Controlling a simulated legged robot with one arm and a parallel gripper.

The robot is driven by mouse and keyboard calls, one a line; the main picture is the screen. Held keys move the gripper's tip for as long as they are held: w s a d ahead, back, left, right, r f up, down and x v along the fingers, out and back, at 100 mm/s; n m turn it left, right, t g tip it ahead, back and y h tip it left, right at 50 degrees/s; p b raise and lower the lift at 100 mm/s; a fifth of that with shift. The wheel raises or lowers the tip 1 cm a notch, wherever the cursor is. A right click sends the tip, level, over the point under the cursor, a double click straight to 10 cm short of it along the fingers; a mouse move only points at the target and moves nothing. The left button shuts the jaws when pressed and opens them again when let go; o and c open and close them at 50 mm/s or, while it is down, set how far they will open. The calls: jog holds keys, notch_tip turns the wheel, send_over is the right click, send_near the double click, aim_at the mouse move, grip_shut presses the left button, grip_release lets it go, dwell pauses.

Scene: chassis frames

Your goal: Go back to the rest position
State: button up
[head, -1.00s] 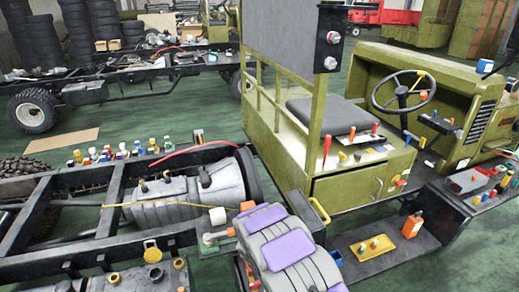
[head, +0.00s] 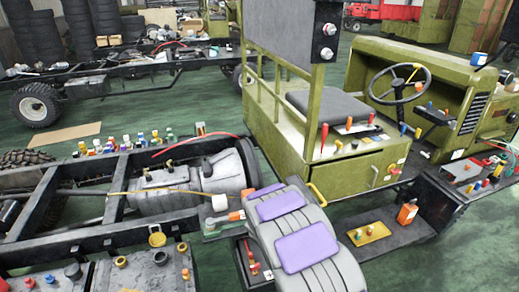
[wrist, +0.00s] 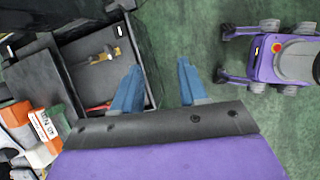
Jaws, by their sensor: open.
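My gripper (wrist: 158,78) shows in the wrist view with its two blue fingers wide apart and nothing between them. It hangs above the green floor and the right edge of a black open box (wrist: 85,75). A yellow tool and something red lie in that box. My grey and purple arm reaches in from the bottom of the head view. The gripper's fingers are hidden there.
An orange and white carton (wrist: 42,128) is left of my gripper. In the head view, a truck frame (head: 85,238) carries a grey gearbox (head: 165,195). An olive cab (head: 345,170) stands right of centre. A yellow tray (head: 369,233) and an orange bottle (head: 407,214) sit below it.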

jog(key=s+d+r+m+g, duration=0.1)
jog(key=s+d+r+m, duration=0.4)
jog(key=s+r, duration=0.4)
jog(key=s+d+r+m+g, duration=0.1)
jog(key=s+d+r+m, duration=0.1)
jog(key=s+r+m, duration=0.7)
jog(key=s+a+r+m+y, duration=0.1)
jog(key=s+r+m, duration=0.1)
jog(key=s, duration=0.4)
jog(key=s+a+r+m+g+y+b, duration=0.1)
jog(key=s+a+r+m+y, duration=0.1)
jog(key=s, duration=0.5)
jog(key=s+a+r+m+y, duration=0.1)
jog(key=s+r+m, duration=0.1)
jog(key=s+r, duration=0.2)
jog(key=s, duration=0.3)
jog(key=shift+s+a+r+g+y+b, duration=0.15)
jog(key=shift+a+g+y+b, duration=0.15)
jog(key=shift+b, duration=0.05)
jog(key=shift+w, duration=0.2)
